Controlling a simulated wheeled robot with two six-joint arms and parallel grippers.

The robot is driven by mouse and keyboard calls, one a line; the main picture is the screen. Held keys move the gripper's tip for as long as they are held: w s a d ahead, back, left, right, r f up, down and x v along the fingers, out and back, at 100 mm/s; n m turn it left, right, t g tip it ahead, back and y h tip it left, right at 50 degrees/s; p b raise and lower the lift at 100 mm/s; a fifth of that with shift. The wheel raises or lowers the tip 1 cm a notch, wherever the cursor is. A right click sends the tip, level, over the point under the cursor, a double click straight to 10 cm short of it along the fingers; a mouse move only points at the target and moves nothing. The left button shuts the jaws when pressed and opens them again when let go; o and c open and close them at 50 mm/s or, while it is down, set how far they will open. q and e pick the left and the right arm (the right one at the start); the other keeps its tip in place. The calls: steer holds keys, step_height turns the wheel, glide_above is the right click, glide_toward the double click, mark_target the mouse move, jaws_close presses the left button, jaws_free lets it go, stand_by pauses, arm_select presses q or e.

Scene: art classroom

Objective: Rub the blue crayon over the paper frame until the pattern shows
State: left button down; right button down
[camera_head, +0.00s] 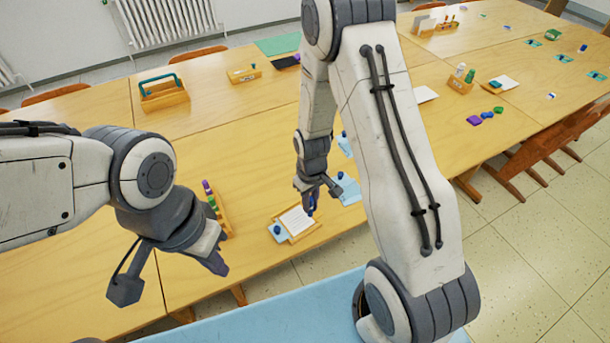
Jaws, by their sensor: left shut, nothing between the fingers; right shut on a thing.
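My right gripper (311,208) hangs over the frame's right side, shut on what looks like the blue crayon. The crayon is small and mostly hidden by the fingers, and I cannot tell whether it touches the paper. My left gripper (217,266) is shut and empty, left of the frame near the table's front edge.
A wooden rack (222,219) with purple and green pieces stands left of the frame. A wooden caddy (164,95) stands farther back. My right arm hides part of the table.

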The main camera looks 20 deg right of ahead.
steer(key=shift+a+r+p, duration=0.1)
steer(key=shift+r+p, duration=0.55)
steer(key=shift+r, duration=0.3)
steer(key=shift+r+p, duration=1.6)
steer(key=shift+r, duration=0.3)
